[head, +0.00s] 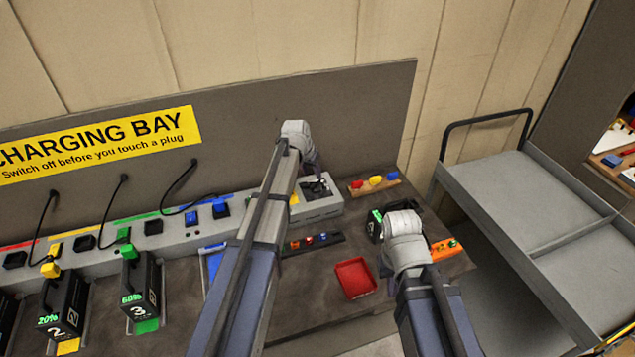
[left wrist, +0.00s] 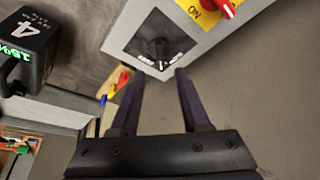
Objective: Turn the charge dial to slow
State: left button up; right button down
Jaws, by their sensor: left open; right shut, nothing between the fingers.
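The charge dial (head: 318,187) is on a dark panel at the right end of the grey charging strip, partly hidden by my left arm in the head view. The left wrist view shows its black knob (left wrist: 160,47) with white lettering too small to read. My left gripper (head: 310,162) is above and beside the dial. Its two fingers (left wrist: 160,74) are open and empty in the left wrist view, their tips near the panel edge with the knob just beyond, apart from it. My right gripper (head: 386,268) is shut, mostly hidden behind its wrist, low over the bench's right side.
A red switch (left wrist: 226,9) on a yellow plate adjoins the dial panel. A battery marked 4 (left wrist: 30,35) stands nearby. A red tray (head: 355,279) and a wooden block with coloured pieces (head: 374,184) are on the bench. A grey cart (head: 510,185) stands right.

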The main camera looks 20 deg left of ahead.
aim_at(316, 183)
pick_arm(q)
jog(key=b+x, duration=0.6)
jog(key=x, duration=0.1)
jog(key=shift+f, duration=0.15)
grip_shut()
dwell(0.5)
